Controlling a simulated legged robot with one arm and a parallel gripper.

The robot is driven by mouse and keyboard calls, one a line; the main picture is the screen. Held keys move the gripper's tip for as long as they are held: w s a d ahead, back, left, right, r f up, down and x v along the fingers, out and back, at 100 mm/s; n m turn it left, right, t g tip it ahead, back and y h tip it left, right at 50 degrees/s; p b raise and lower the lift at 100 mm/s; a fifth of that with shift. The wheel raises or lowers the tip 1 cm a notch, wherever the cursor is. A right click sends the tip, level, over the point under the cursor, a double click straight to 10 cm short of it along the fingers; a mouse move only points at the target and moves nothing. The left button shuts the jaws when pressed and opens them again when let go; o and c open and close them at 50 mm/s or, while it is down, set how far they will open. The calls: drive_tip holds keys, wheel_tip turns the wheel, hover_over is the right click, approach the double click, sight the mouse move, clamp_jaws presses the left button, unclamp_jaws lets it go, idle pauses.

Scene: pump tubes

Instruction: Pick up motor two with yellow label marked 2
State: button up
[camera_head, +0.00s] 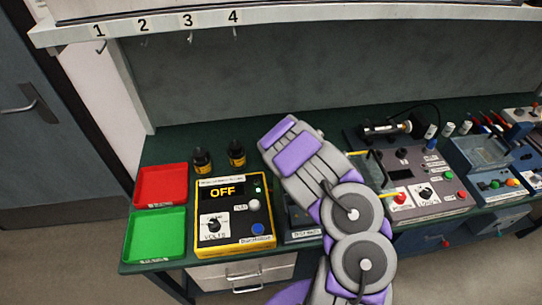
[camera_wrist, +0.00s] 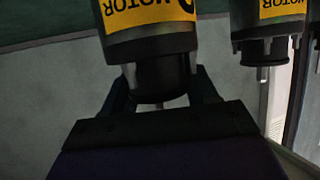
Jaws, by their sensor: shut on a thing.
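In the wrist view my gripper (camera_wrist: 163,82) is shut on the dark narrow end of a motor (camera_wrist: 150,43), with a finger on each side. The motor has a grey-black body and a yellow label reading MOTOR upside down; its number is cut off by the top edge. A second yellow-labelled motor (camera_wrist: 268,38) stands apart to the right. In the head view, two dark motors with yellow bands stand on the green bench, a left one (camera_head: 202,161) and a right one (camera_head: 237,154). My gripper is hidden behind my arm there. I cannot tell whether the held motor is raised.
A red tray (camera_head: 161,184) and a green tray (camera_head: 155,235) lie at the bench's left end. A yellow control box reading OFF (camera_head: 233,213) is beside them. More panels (camera_head: 417,181) stand right of my arm. A shelf numbered 1 to 4 (camera_head: 290,13) is above.

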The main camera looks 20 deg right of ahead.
clamp_jaws()
drive_tip(key=shift+r, duration=0.15)
idle(0.4)
